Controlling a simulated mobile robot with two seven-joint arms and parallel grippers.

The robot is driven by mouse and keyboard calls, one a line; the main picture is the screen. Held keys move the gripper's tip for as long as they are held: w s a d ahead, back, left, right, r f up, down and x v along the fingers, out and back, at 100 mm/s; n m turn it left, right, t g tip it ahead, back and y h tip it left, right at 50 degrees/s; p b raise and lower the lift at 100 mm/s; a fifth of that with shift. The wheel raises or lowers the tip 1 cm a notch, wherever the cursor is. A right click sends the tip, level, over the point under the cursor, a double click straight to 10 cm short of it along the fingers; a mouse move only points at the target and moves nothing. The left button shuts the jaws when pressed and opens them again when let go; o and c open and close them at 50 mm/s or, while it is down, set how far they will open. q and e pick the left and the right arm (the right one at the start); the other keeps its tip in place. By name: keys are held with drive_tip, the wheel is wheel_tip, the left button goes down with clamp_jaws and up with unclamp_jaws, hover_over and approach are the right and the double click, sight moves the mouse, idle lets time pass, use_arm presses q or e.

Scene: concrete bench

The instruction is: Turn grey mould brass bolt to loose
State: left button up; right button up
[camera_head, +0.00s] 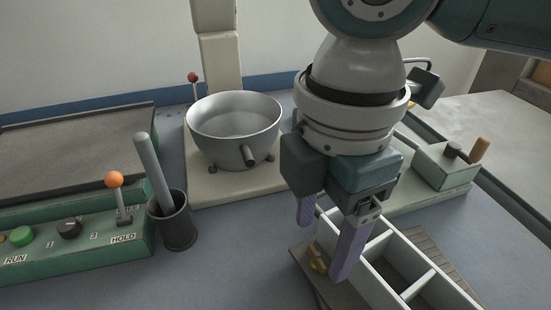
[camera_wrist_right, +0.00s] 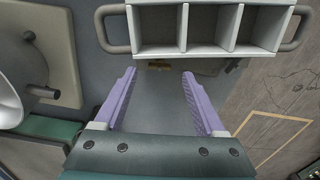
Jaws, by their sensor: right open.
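The grey mould (camera_head: 410,264) is a pale open box with several compartments at the lower right of the head view. It also shows at the top of the right wrist view (camera_wrist_right: 213,50), with a bar handle at each end. A small brass bolt (camera_head: 318,262) sits on its near left side. A small brass-coloured part at the mould's edge shows in the right wrist view (camera_wrist_right: 159,67). My right gripper (camera_head: 327,240) has purple fingers, open and empty, pointing down beside the bolt; one finger partly covers the mould. Whether they touch it is unclear. My left gripper is out of view.
A metal bowl (camera_head: 232,128) stands on a cream base behind. A dark cup (camera_head: 174,228) holding a grey rod and a green control panel (camera_head: 75,254) with an orange-knobbed lever are at left. A green box (camera_head: 447,166) is at right. Bench between cup and mould is clear.

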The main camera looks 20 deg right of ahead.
sight(318, 255)
drive_tip(key=shift+f, duration=1.5)
clamp_jaws()
